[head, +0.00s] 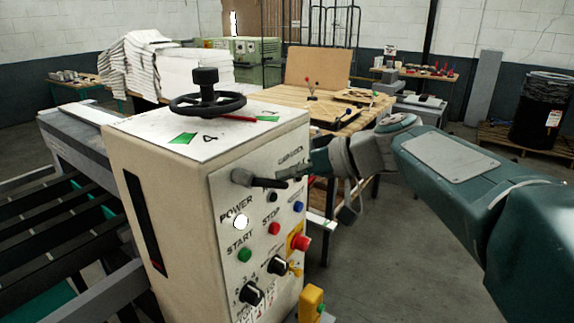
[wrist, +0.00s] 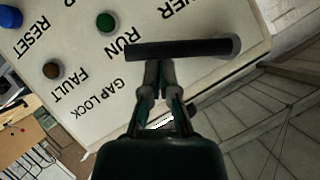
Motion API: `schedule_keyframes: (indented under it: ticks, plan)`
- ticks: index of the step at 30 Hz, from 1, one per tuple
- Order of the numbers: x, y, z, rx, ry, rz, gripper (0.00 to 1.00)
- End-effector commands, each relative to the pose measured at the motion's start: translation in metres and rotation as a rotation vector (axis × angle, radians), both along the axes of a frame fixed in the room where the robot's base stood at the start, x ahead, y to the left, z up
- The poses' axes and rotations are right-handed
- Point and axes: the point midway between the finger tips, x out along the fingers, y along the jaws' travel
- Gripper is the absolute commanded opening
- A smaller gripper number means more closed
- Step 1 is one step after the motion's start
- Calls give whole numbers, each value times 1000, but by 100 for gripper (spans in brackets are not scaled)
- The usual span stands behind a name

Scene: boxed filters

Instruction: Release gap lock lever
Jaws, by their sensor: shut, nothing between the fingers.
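The gap lock lever (head: 262,182) is a dark bar on a grey round pivot, on the upper part of the machine's control panel (head: 226,197). In the wrist view the lever (wrist: 185,49) lies across the picture, pivot at the right end. My gripper (head: 292,173) is at the free end of the lever. In the wrist view my gripper (wrist: 157,66) is shut and empty, its fingertips at the lever's lower edge. I cannot tell whether they touch it. The GAP LOCK label (wrist: 93,97) is readable beside the fingers.
The panel also carries a green button (head: 244,255), a red stop button (head: 274,228), a red emergency knob (head: 301,242) and black dials. A black handwheel (head: 207,102) stands on the machine top. A wooden table (head: 345,122) stands behind my arm.

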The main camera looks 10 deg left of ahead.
Motion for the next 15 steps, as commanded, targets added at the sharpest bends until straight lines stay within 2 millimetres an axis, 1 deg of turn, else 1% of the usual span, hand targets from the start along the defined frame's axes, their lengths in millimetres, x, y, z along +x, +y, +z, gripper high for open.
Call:
schedule_keyframes:
  ticks: [1, 15]
  plan:
    - [0, 0, -5, 16, 47, 1, 0]
    - [-12, 5, -33, 188, 459, -1, 0]
